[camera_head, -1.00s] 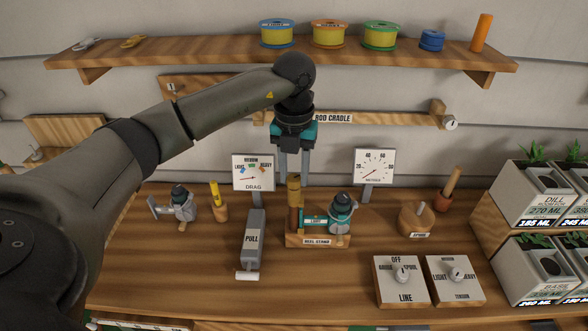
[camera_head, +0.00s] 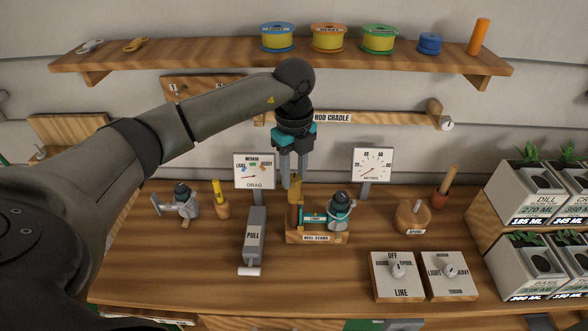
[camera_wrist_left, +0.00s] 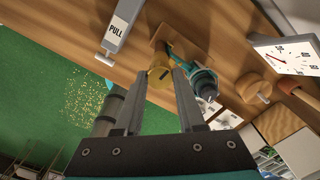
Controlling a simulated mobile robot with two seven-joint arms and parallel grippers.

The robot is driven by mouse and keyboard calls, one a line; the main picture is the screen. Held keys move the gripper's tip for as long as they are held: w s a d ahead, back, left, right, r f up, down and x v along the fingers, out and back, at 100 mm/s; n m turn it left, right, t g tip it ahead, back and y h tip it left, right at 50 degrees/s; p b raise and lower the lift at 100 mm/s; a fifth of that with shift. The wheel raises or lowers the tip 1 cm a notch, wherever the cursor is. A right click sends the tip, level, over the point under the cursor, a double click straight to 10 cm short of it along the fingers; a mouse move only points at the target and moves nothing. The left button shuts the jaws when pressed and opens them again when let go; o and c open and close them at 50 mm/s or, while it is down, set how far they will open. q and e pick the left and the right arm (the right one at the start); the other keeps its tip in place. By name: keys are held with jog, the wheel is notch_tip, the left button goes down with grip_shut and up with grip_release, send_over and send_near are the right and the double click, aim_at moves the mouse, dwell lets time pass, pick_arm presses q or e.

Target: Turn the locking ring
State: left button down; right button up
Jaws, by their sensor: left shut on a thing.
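A yellow-brown ring (camera_head: 295,188), seemingly the locking ring, sits atop the upright at the left end of the wooden reel stand (camera_head: 330,238). A teal reel (camera_head: 337,208) lies beside it on the stand. My left gripper (camera_head: 292,178) points down from above, shut on the ring. In the left wrist view the ring (camera_wrist_left: 159,77) shows between the two fingertips (camera_wrist_left: 160,80), with a dark slot or mark on its face. The fingers hide part of the ring. My right gripper is not in view.
A DRAG gauge (camera_head: 254,171) and a metres dial (camera_head: 372,166) stand behind. A PULL lever block (camera_head: 254,238) is left of the stand. Two knob plates (camera_head: 397,277) are front right, planters (camera_head: 530,190) far right.

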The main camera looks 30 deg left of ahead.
pick_arm(q)
jog(key=shift+r+n, duration=0.1)
jog(key=shift+n, duration=0.5)
jog(key=c, duration=0.5)
grip_release()
